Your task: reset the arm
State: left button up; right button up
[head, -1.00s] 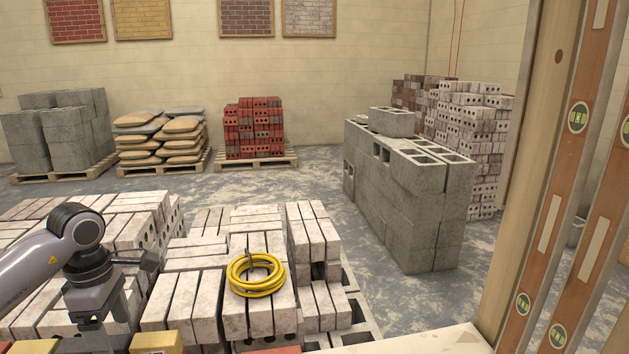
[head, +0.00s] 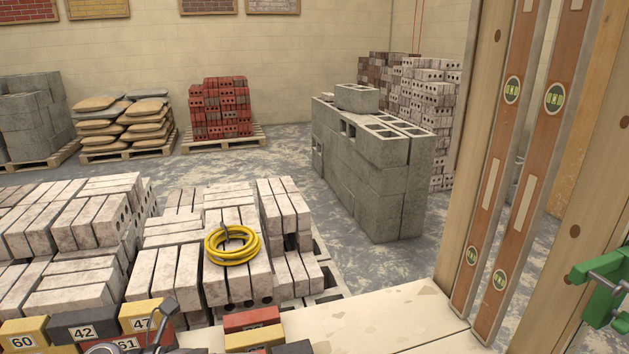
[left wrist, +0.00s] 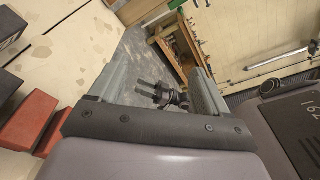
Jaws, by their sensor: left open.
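My left gripper (left wrist: 157,62) shows in the left wrist view with its two grey fingers spread apart. Nothing is held between them; floor and a wooden bench show beyond. A dark pronged item (left wrist: 165,93) shows in the gap, and I cannot tell what it is. In the head view only a small dark part of my left arm shows at the bottom edge, near the numbered blocks.
Numbered blocks (head: 84,333) and red blocks (head: 252,319) lie at the bottom left. A yellow hose coil (head: 232,258) rests on pale bricks (head: 167,275). Spirit levels (head: 497,170) hang on a wooden frame at right. Open floor (head: 290,160) lies behind the bricks.

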pick_arm(q)
jog(key=a+f+n+t+y+p, duration=0.1)
jog(key=a+f+n+t+y, duration=0.45)
jog(key=n, duration=0.85)
jog(key=n+t+y, duration=0.3)
jog(key=n+t, duration=0.5)
jog(key=n, duration=0.5)
jog(key=s+a+f+n+g+y, duration=0.3)
jog(key=s+f+n+g+y, duration=0.2)
jog(key=s+f+n, duration=0.7)
notch_tip(320, 180, down, 2)
jog(key=shift+s+a+f+n+g+y+p, duration=0.2)
jog(key=shift+a+n+g+y+p, duration=0.15)
jog(key=shift+g, duration=0.2)
